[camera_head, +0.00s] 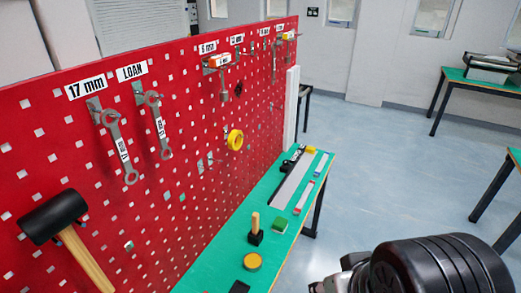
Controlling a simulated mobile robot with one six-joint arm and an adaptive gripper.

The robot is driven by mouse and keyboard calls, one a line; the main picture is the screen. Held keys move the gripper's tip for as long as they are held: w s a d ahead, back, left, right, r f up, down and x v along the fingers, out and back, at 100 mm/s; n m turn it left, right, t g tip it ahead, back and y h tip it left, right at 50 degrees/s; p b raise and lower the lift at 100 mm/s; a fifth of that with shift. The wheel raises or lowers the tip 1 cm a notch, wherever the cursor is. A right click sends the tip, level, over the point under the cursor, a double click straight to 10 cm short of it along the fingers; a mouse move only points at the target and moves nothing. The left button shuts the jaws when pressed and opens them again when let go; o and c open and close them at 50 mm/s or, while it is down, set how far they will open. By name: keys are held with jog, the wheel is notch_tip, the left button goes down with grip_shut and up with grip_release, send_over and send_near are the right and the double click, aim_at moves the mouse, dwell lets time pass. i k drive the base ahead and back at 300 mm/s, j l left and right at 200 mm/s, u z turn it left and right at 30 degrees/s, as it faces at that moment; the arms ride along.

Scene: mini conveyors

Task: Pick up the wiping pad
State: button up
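A small green block with a pale lower edge (280,225) lies on the green bench top near its right edge; it looks like the wiping pad, though it is too small to be certain. It lies flat, with a wooden-handled black tool just to its left and front. Part of my arm, dark and ribbed with a silver part, fills the lower right corner, apart from the pad in the picture. My gripper's fingers do not show.
A red pegboard (190,150) rises along the bench's left side, with wrenches and a black mallet (54,217). On the narrow bench (215,262) stand the wooden-handled tool (255,231) and a yellow round item (252,261). A grey strip lies farther back. Open floor lies to the right.

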aim_at(279, 226)
jog(key=i+l+u, duration=0.35)
jog(key=i+l, duration=0.15)
jog(key=i+l+u, duration=0.4)
jog(key=i+l, duration=0.2)
